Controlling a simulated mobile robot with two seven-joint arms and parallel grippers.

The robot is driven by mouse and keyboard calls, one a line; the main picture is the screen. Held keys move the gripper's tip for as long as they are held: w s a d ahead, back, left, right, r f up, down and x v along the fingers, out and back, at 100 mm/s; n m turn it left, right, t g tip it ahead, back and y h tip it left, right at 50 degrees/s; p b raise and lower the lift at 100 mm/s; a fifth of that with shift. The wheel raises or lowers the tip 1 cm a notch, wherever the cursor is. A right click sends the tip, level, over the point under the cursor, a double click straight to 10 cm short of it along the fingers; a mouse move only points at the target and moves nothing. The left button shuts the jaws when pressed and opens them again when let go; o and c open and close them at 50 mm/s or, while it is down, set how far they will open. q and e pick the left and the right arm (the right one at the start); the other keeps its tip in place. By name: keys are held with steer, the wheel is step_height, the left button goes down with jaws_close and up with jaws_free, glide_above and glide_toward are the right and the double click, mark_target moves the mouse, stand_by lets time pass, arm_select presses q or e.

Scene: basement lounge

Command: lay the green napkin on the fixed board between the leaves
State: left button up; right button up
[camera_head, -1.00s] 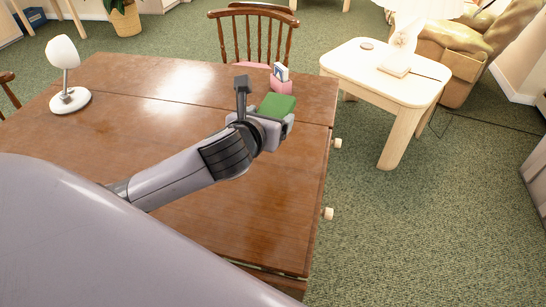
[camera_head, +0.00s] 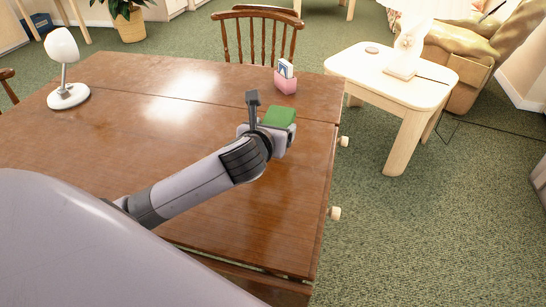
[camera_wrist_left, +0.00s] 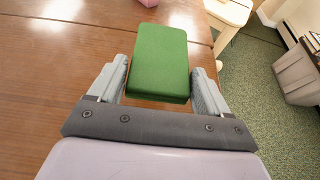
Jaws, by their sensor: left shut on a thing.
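The green napkin (camera_head: 278,117) is a flat folded block. My left gripper (camera_head: 270,135) holds it above the right part of the brown wooden table (camera_head: 215,215). In the left wrist view the napkin (camera_wrist_left: 158,62) lies between the two fingers of my left gripper (camera_wrist_left: 160,88), which are shut on it. The table top is split by seams into sections; one seam (camera_head: 165,122) runs across it beyond the arm. Part of the tabletop is hidden by my arm. My right gripper is not in view.
A pink holder with cards (camera_head: 285,82) stands near the table's far right. A white lamp (camera_head: 66,75) stands at the far left. A wooden chair (camera_head: 258,35) is behind the table. A pale side table (camera_head: 390,75) stands to the right, apart from the table.

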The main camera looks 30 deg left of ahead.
mark_target(273, 160)
arm_select(q)
step_height(273, 160, down, 2)
steer(key=shift+f, duration=0.1)
steer(key=shift+f+b, duration=0.3)
steer(key=shift+f, duration=0.25)
step_height(273, 160, down, 4)
steer(key=shift+f+b, duration=0.1)
steer(key=shift+b, duration=0.55)
steer(key=o, duration=1)
steer(key=shift+c, duration=0.2)
